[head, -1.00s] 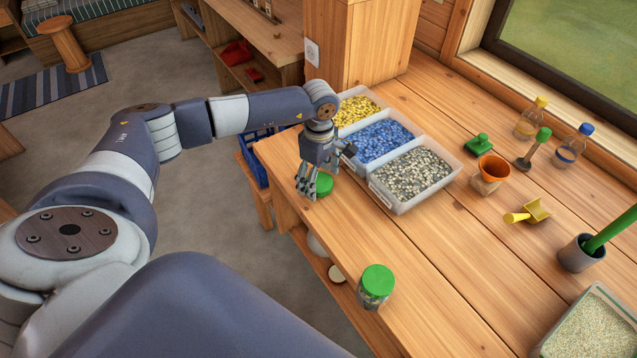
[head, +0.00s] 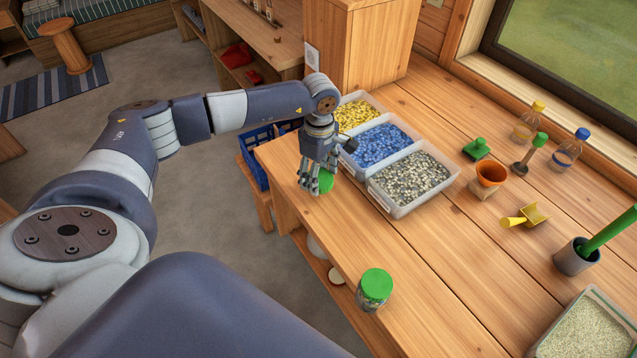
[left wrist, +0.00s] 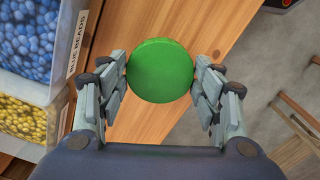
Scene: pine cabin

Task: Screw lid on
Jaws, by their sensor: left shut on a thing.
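My left gripper (head: 318,178) is shut on a round green lid (head: 325,182) near the table's left edge, beside the bead trays. In the left wrist view the lid (left wrist: 160,71) sits between the two sets of fingertips, with its flat top facing the camera. I cannot tell whether anything is under it. A clear jar (head: 370,303) with a green top (head: 376,284) stands upright near the table's front edge, apart from the gripper. My right gripper is not in view.
Trays of yellow (head: 355,113), blue (head: 384,146) and grey beads (head: 411,178) stand just right of the gripper. An orange cup (head: 491,173), yellow scoop (head: 526,216) and bottles (head: 571,147) are farther right. The wood (head: 450,265) right of the jar is clear.

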